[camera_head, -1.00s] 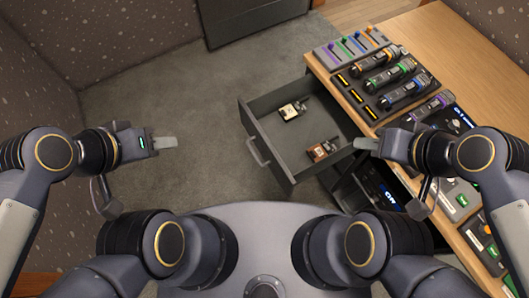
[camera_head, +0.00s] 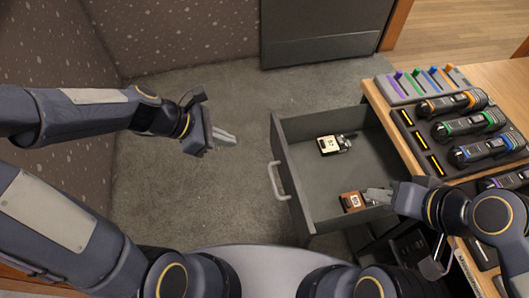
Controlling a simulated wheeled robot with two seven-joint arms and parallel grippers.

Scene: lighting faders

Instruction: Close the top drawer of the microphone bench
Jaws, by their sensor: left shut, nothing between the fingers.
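The top drawer (camera_head: 287,160) of the microphone bench (camera_head: 374,94) is pulled out to the left, with its dark grey front and light bar handle (camera_head: 276,182) facing left. Two small items lie inside: a cream one (camera_head: 328,145) and a brown one (camera_head: 351,202). My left gripper (camera_head: 232,139) is shut and empty, left of the drawer front and above the floor, apart from the handle. My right gripper (camera_head: 368,194) is over the drawer's right part, close to the brown item. Whether it is open or touching anything is unclear.
The bench top holds a strip of coloured faders (camera_head: 425,83) and a rack of several microphones (camera_head: 455,103). A dark cabinet (camera_head: 320,30) stands at the back against the speckled wall (camera_head: 180,35). The carpet (camera_head: 150,190) left of the drawer is clear.

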